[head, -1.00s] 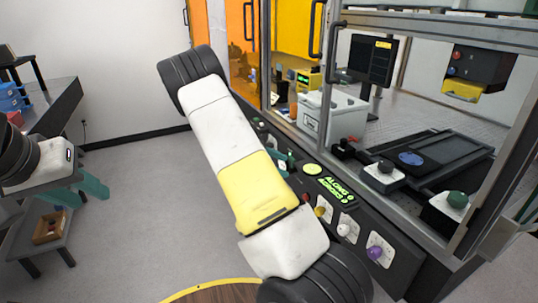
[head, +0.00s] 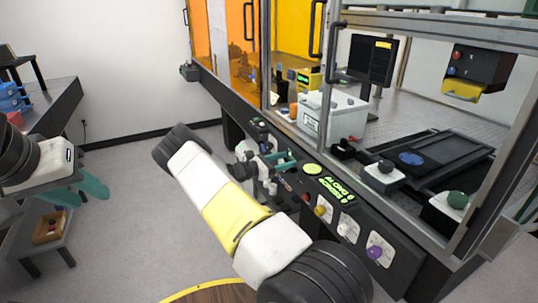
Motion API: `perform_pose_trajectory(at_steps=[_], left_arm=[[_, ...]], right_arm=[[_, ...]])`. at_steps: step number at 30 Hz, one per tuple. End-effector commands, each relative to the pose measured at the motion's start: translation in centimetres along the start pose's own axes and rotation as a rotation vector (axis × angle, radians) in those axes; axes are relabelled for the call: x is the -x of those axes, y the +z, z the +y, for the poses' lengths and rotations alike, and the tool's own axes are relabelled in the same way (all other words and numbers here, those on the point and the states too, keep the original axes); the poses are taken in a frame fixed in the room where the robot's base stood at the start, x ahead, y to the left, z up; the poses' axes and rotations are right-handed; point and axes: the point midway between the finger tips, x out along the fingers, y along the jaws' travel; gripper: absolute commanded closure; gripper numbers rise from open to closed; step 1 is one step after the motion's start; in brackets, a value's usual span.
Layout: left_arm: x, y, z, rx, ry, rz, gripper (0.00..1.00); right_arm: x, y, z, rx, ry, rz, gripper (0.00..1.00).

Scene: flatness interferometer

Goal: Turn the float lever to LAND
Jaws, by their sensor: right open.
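My right gripper (head: 287,160) has teal fingers and is held at the dark sloped control panel (head: 402,262), left of the round yellow-green button. It is open, and no held object shows between its fingers. I cannot pick out the float lever or read a LAND mark; the right gripper and its wrist cover part of the panel there.
Yellow (head: 322,211), white (head: 347,228) and purple (head: 375,252) knobs line the panel nearer me, beside a lit green display (head: 338,188). A metal frame post (head: 322,95) rises behind the panel. A grey bench (head: 52,108) stands left; the floor between is clear.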

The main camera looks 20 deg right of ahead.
Motion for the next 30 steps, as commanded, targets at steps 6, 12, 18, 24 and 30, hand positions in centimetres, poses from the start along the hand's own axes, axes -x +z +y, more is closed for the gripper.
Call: perform_pose_trajectory(at_steps=[6,12,18,24,30], left_arm=[[0.00,0.00,0.00,0.000,0.000,0.000,0.64],[0.00,0.00,0.00,0.000,0.000,0.000,0.64],[0.00,0.00,0.00,0.000,0.000,0.000,0.64],[0.00,0.00,0.00,0.000,0.000,0.000,0.64],[0.00,0.00,0.00,0.000,0.000,0.000,0.64]], right_arm=[[-1.07,-0.04,-0.02,-0.001,0.000,0.001,0.42],[-1.07,-0.04,-0.01,-0.001,0.000,0.001,0.44],[-1.06,-0.04,-0.01,-0.001,0.000,0.001,0.83],[-1.05,-0.04,-0.01,-0.002,0.000,0.002,1.00],[-1.04,-0.04,-0.22,-0.036,0.000,0.001,1.00]])
